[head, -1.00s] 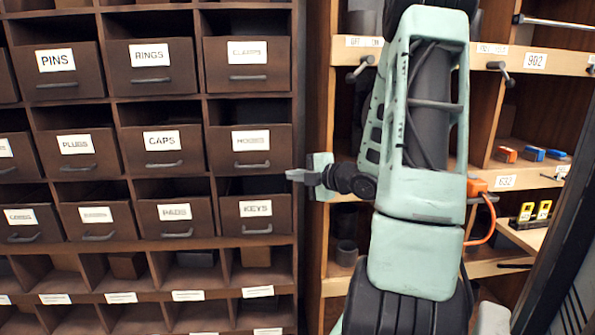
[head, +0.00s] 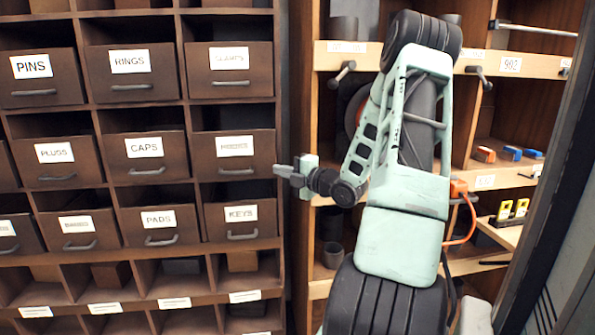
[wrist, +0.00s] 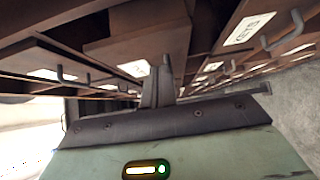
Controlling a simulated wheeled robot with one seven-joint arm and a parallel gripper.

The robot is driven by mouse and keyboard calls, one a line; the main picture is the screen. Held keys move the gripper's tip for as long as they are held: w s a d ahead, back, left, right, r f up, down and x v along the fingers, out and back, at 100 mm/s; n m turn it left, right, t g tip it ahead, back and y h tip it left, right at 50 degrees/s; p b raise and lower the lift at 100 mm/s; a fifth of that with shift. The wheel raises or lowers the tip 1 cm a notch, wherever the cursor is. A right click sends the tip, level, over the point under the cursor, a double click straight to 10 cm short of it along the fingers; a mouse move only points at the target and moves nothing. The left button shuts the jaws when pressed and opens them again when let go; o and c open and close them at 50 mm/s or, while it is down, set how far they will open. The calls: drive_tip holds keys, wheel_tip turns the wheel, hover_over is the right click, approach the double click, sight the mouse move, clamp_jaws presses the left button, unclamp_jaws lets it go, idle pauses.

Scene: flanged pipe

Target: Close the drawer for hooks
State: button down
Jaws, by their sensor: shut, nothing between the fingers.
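The hooks drawer (head: 234,168) appears to be the brown one in the right column, between the clamps and keys drawers; its white label is blurred. Its front has a dark handle. In the wrist view, a brown drawer (wrist: 135,45), probably the same one, sticks out from the cabinet just beyond the fingers. My gripper (head: 282,171) is at the drawer's right edge in the head view, pointing left, near the height of its lower edge. Its fingers (wrist: 160,78) are together and empty. I cannot tell whether they touch the drawer.
The keys drawer (head: 240,228) is below and the clamps drawer (head: 230,84) above; the caps drawer (head: 146,160) is to the left. Open cubbies (head: 172,287) run underneath. A wooden shelf unit (head: 335,55) with knobs and small items stands behind my arm.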

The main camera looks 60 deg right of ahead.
sight(273, 164)
drive_tip(key=shift+w+d+p, duration=0.25)
drive_tip(key=shift+w+d, duration=0.3)
drive_tip(key=shift+d, duration=0.2)
drive_tip(key=shift+w+d+p, duration=0.2)
drive_tip(key=shift+w+d, duration=0.3)
drive_tip(key=shift+d, duration=0.2)
drive_tip(key=shift+w+d+f, duration=0.1)
drive_tip(key=shift+w+d, duration=0.1)
drive_tip(key=shift+d, duration=0.05)
drive_tip(key=w+d+b, duration=0.2)
drive_tip(key=shift+w+d, duration=0.15)
drive_tip(key=shift+d, duration=0.2)
drive_tip(key=shift+d+r, duration=0.1)
drive_tip(key=shift+r, duration=0.2)
